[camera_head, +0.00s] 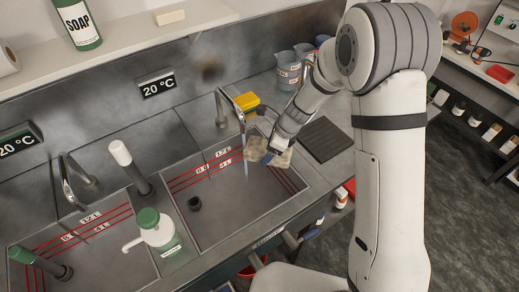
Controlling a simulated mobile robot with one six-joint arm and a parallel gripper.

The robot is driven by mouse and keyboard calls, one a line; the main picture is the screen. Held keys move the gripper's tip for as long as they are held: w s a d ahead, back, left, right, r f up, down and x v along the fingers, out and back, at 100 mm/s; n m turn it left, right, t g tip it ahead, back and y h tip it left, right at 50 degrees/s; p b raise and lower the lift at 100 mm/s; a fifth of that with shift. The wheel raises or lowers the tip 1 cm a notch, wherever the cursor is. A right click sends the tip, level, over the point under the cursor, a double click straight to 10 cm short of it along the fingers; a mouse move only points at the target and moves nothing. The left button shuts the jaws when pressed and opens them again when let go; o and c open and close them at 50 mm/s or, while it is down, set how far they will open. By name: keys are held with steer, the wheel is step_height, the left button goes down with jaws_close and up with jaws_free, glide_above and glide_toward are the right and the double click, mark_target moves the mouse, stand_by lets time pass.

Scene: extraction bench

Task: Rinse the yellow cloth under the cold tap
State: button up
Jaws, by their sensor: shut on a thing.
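My gripper (268,156) is over the right sink basin (217,206), shut on a pale yellowish cloth (281,159). The cloth shows on both sides of the jaws, which partly hide it. A metal tap (221,106) stands behind the right basin, with its spout over the basin. A thin bluish stream of water (246,160) falls from the spout. The left edge of the cloth is at the stream in the picture; I cannot tell whether the water touches it.
A bright yellow block (246,101) lies behind the basin, near jugs (288,69). A dark ridged board (326,139) lies right of the basin. A green-capped white bottle (153,228) stands between the basins. A second tap (74,180) serves the left basin. Both displays (157,85) read 20 °C.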

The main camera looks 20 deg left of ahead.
mark_target(287, 152)
steer(key=shift+d+b, duration=0.5)
steer(key=shift+d, duration=2.3)
steer(key=shift+d+r+p, duration=0.9)
steer(key=shift+d+r, duration=0.4)
steer(key=shift+d, duration=0.1)
steer(key=shift+s+d+r+p, duration=0.1)
steer(key=shift+d+r+p, duration=0.15)
steer(key=shift+d+r, duration=0.25)
steer(key=shift+d+r+p, duration=0.25)
steer(key=shift+d, duration=0.35)
